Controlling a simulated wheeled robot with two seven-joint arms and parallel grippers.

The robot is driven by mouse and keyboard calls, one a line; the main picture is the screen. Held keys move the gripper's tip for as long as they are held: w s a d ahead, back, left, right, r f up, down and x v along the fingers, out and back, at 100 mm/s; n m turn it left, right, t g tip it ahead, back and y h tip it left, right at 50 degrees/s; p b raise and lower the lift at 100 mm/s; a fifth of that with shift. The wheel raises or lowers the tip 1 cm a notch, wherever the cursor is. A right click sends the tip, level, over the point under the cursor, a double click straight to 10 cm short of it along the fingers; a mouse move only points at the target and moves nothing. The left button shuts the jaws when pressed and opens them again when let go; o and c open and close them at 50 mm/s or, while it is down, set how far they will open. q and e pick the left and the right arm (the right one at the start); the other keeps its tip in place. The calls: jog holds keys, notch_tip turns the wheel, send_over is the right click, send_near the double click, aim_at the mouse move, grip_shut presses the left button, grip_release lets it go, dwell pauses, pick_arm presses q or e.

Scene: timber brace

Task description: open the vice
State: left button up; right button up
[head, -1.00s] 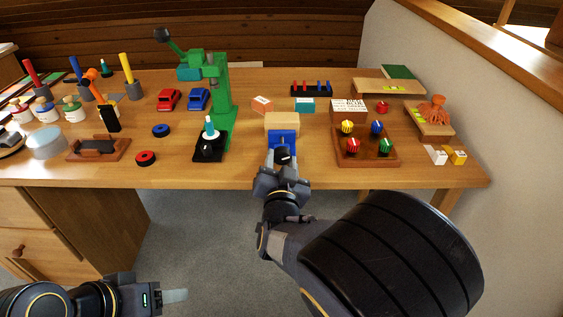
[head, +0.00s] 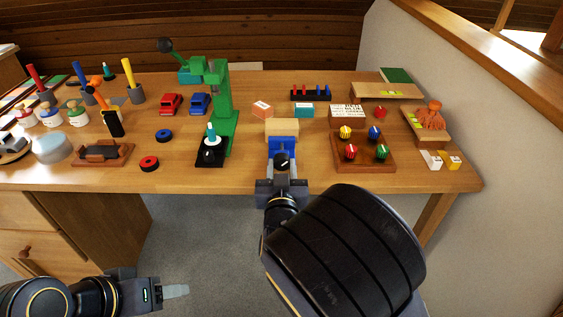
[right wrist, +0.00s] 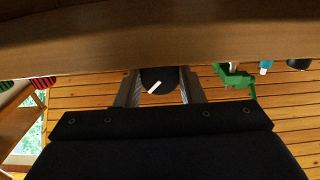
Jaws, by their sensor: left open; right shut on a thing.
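The blue vice (head: 283,146) stands at the table's front edge. A pale wooden block (head: 281,127) sits at its back, but I cannot tell how tightly the jaws hold it. The vice's black knob (head: 281,161), with a white mark, faces me. My right gripper (head: 282,168) is shut on this knob from the front. In the right wrist view the knob (right wrist: 158,80) sits between the two fingers, its white mark slanting. My left gripper (head: 175,291) is open and empty, low at the left, away from the table.
A green press (head: 225,110) stands left of the vice. A wooden tray (head: 390,163) with coloured knobs lies to its right. A red ring (head: 149,163) and a blue ring (head: 164,135) lie at the left. Some table front between the rings and press is clear.

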jog(key=n+p, duration=0.2)
jog(key=n, duration=0.2)
jog(key=shift+r, duration=0.1)
jog(key=shift+n+p, duration=0.7)
jog(key=shift+n, duration=0.4)
jog(key=o, duration=1)
jog(key=shift+f, duration=0.25)
